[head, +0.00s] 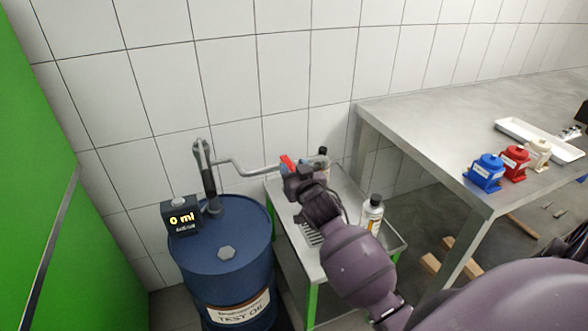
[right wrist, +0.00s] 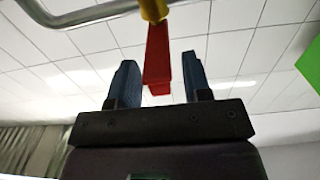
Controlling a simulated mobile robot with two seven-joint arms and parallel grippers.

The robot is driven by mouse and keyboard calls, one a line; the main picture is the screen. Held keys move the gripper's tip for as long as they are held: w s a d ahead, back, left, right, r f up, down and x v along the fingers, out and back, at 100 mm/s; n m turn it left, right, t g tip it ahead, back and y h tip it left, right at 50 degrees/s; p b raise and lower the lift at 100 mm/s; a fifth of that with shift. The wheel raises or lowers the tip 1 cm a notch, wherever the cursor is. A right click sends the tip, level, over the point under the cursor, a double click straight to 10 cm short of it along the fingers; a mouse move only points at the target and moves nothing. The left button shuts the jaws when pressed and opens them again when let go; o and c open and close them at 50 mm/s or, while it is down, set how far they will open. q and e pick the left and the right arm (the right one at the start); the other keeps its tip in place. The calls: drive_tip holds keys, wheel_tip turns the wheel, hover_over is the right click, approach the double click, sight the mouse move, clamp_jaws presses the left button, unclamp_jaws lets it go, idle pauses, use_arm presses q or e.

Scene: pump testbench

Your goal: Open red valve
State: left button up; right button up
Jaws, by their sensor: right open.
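The red valve handle (head: 287,161) sits on the metal pipe (head: 240,168) that runs from the drum pump. In the right wrist view the red handle (right wrist: 157,55) hangs from a yellow fitting (right wrist: 153,9) on the pipe. My right gripper (head: 293,170) is open at the handle. Its two blue fingers stand one on each side of the red handle in the right wrist view, with a visible gap on both sides. In the head view the gripper hides part of the handle. My left gripper is not in view.
A blue oil drum (head: 225,250) with a display (head: 181,217) reading 0 ml stands left of my arm. A small metal table (head: 283,210) with bottles, including a white-labelled one (head: 371,216), is below it. A steel workbench (head: 430,130) with coloured containers stands at right.

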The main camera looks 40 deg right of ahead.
drive_tip(key=shift+c, duration=0.4)
drive_tip(key=c, duration=0.7)
clamp_jaws()
